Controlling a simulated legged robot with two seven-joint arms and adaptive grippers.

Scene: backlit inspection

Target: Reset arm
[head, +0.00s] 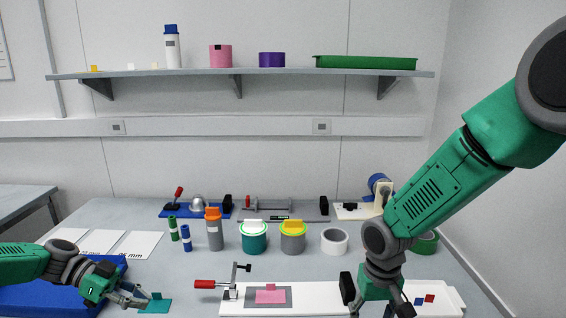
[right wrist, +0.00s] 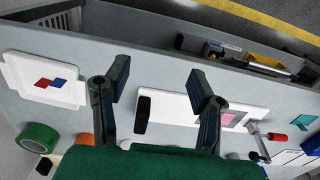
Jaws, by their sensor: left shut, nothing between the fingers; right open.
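My left gripper (head: 138,299) is low at the left of the table in the head view. Its fingers are shut and hold nothing. A small teal bracket (head: 157,304) lies just right of its fingertips; whether they touch I cannot tell. My right arm comes down from the upper right, and its gripper is partly cut off by the bottom edge of the head view. In the right wrist view my right gripper (right wrist: 158,82) is open and empty, its two fingers wide apart above the table and the white board (right wrist: 178,106).
The white board (head: 330,304) carries a pink piece (head: 270,294) and a red-handled clamp (head: 206,284). A white tray (head: 456,305) holds red and blue pieces. Cans, bottles and a tape roll (head: 334,241) stand behind. A blue bin (head: 45,299) is under my left arm.

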